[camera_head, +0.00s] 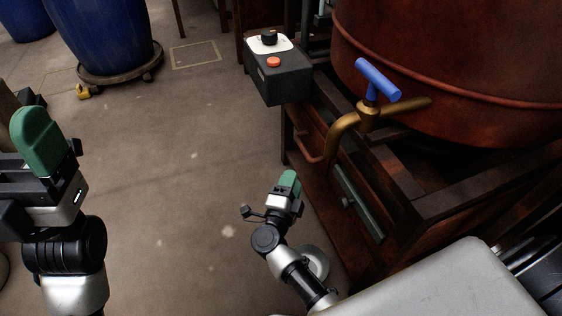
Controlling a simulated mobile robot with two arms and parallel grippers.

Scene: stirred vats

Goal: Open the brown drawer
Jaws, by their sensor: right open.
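A rusty brown wooden stand (318,215) is under the large vat, right of centre. A reddish-brown curved handle (308,150) is on its front, which looks like the brown drawer's pull; the drawer's outline is hard to make out. A dark green panel with a small knob (358,205) is to the right of it. My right gripper (289,184), with green fingertips, is open and empty, in front of the stand and apart from the handle. My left gripper (38,138) is at the left edge, away from the stand; its opening cannot be made out.
A brass tap (345,130) with a blue lever (377,79) sticks out above the stand. A grey control box (283,78) with a red button stands at the back. A rust-red vat (450,65) fills the upper right. Blue barrels (100,35) are far left. The middle floor is clear.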

